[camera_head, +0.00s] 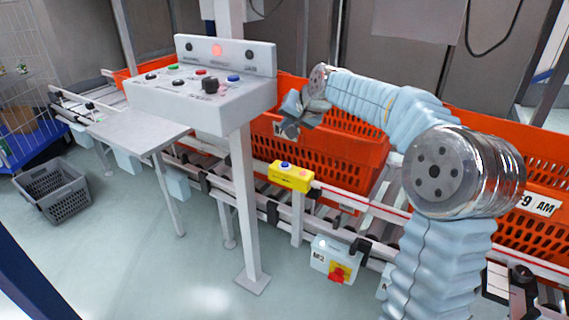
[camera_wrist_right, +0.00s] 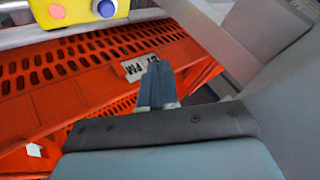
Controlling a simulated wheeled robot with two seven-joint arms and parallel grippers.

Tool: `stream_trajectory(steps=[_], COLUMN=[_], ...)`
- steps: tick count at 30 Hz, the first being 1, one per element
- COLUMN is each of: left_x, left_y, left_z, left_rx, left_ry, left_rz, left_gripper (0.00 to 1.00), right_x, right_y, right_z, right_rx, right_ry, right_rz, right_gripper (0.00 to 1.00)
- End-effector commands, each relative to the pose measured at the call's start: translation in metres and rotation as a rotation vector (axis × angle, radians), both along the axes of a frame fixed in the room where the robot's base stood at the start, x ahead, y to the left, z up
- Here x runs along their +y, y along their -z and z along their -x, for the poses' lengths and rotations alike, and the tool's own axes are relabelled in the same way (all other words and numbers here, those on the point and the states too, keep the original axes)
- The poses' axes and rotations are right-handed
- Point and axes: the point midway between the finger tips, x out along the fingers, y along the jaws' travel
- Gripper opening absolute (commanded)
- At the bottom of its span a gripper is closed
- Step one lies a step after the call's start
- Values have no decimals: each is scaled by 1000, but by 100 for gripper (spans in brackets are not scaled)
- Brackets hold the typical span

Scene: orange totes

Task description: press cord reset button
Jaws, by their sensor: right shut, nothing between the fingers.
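A yellow button box (camera_head: 291,179) sits on the conveyor's front rail. It has a blue button (camera_head: 285,165) and a pinkish-orange button (camera_head: 303,172). In the right wrist view, the yellow box (camera_wrist_right: 75,18) is at the upper left, with the orange button (camera_wrist_right: 57,11) and the blue button (camera_wrist_right: 106,8). My right gripper (camera_head: 290,130) is shut and empty, above the box and apart from it, in front of an orange tote. Its closed fingers (camera_wrist_right: 156,85) show in the wrist view. I cannot read which button is the cord reset. My left gripper is not in view.
A white control panel (camera_head: 200,104) with several coloured buttons and a lit red lamp (camera_head: 217,50) stands left of my right gripper. Orange totes (camera_head: 350,150) line the conveyor behind. A box with a red-and-yellow switch (camera_head: 337,272) hangs below. A grey crate (camera_head: 54,188) lies on the floor.

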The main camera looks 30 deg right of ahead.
Motion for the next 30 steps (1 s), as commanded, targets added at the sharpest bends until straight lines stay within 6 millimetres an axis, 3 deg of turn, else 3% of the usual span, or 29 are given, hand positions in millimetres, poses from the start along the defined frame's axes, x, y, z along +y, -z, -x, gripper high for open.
stream_trajectory(steps=[8, 21, 30], left_x=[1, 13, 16], left_y=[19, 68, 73], left_z=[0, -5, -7], left_rx=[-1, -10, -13], left_ry=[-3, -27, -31], left_rz=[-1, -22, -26], left_gripper=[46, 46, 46], right_x=[0, 0, 0], right_y=[22, 81, 88], right_z=[0, 0, 0], right_rx=[1, 1, 0], right_ry=[-1, -1, -1], right_rz=[0, 0, 1], right_gripper=[0, 0, 0])
